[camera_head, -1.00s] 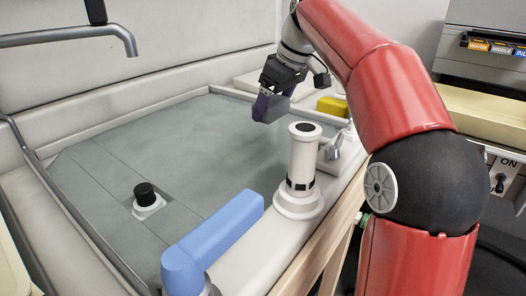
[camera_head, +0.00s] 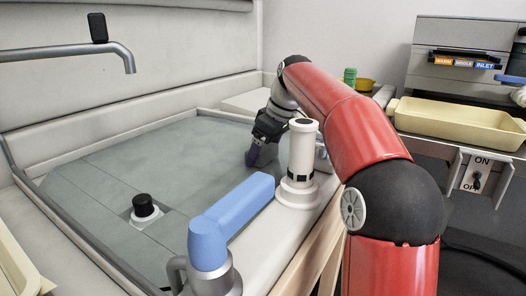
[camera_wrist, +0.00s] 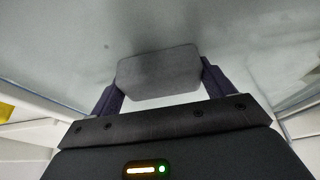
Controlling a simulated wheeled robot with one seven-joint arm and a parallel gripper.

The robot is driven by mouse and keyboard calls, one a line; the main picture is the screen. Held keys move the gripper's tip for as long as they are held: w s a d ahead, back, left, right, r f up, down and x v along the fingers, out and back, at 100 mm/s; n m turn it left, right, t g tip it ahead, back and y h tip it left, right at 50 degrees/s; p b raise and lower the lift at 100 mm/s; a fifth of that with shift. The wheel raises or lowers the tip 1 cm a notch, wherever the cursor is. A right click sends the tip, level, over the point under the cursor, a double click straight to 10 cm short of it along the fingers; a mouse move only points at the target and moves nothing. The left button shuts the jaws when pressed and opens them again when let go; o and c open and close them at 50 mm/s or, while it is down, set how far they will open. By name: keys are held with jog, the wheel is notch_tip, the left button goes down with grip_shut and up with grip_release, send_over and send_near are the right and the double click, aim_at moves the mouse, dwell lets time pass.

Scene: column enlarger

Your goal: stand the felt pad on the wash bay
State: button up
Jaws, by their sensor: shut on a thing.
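My gripper (camera_head: 256,160) points down over the far right part of the wash bay (camera_head: 185,150), a wide sunken basin with a grey floor. In the wrist view the felt pad (camera_wrist: 158,72), a grey block with rounded corners, sits between my two dark purple fingers, which are shut on it. The pale bay floor lies behind the pad in that view. In the head view the pad is mostly hidden by the fingers. The fingertips are close to the bay floor, but I cannot tell whether the pad touches it.
A white column (camera_head: 302,150) on a round base stands on the bay's right rim, close to my gripper. A blue handle (camera_head: 228,218) lies nearer. A black-capped plug (camera_head: 144,206) stands in the bay. A tap (camera_head: 70,38) overhangs the left. A yellow tray (camera_head: 455,124) is far right.

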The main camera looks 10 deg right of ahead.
jog(key=o, duration=1)
jog(key=shift+c, duration=0.2)
jog(key=shift+r, duration=0.1)
jog(key=p+v, duration=0.3)
jog(key=v, duration=0.9)
